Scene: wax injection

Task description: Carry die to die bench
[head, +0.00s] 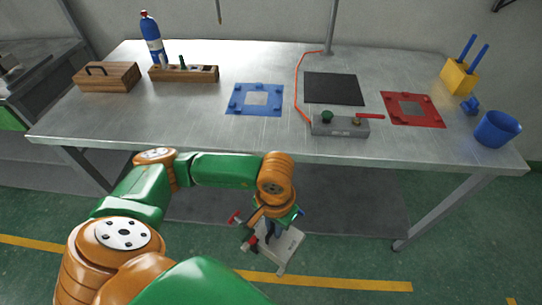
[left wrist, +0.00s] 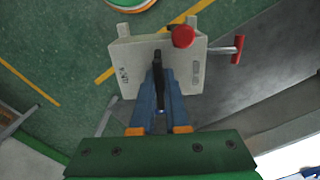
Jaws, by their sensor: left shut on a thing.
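The die is a light grey block with a red knob and a red-ended metal rod. In the head view the die (head: 286,246) hangs below and in front of the bench's front edge, over the floor. My left gripper (head: 269,230) is shut on it, partly hidden by my wrist. In the left wrist view the blue fingers (left wrist: 158,88) close on a dark part at the middle of the die (left wrist: 128,66). The metal bench (head: 200,122) has a blue frame (head: 236,106) and a red frame (head: 428,119) on top. My right gripper is not in view.
On the bench are a wooden box (head: 108,78), a wooden tray (head: 200,76), a blue bottle (head: 151,34), a black mat (head: 334,88), a grey control box (head: 340,128), a yellow holder (head: 458,78) and a blue cup (head: 496,130). The front left of the bench top is clear.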

